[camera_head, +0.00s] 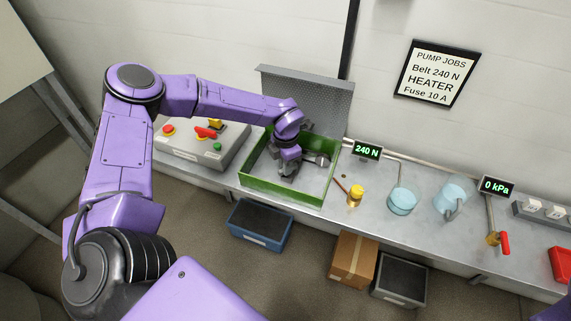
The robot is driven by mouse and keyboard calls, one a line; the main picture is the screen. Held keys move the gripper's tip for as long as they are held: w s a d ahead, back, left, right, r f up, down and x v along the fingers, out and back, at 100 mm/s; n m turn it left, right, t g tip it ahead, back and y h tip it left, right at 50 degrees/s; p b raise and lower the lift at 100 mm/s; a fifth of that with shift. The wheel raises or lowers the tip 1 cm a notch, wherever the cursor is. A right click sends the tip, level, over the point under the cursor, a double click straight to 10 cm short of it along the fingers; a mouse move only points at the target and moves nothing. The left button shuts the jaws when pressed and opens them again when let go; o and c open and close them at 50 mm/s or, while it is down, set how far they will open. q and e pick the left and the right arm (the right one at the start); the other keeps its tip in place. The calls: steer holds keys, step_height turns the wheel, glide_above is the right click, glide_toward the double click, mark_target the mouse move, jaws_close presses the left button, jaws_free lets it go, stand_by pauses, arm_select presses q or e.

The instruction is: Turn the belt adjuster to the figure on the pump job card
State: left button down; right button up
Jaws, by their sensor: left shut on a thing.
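The job card (438,74) on the wall reads "PUMP JOBS, Belt 240 N, HEATER, Fuse 10 A". A small display (367,151) behind the bench reads 240 N in green. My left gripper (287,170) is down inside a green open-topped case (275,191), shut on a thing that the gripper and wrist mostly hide. A grey rounded part (318,159) shows just right of the gripper inside the case. I cannot tell for certain which part is the belt adjuster. My right gripper is not in view.
A perforated grey panel (325,95) stands behind the case. To its right are a yellow fitting with a brown lever (355,193), pale blue vessels (403,201), a 0 kPa display (496,187) and a red-handled valve (504,243). A button box (205,149) sits left. Bins stand below.

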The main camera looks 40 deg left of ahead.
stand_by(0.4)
arm_select(q)
steer(key=c, duration=1.1)
jaws_free()
step_height(320, 180, up, 10)
steer(key=shift+r+b, duration=0.25)
steer(key=shift+b, duration=0.8)
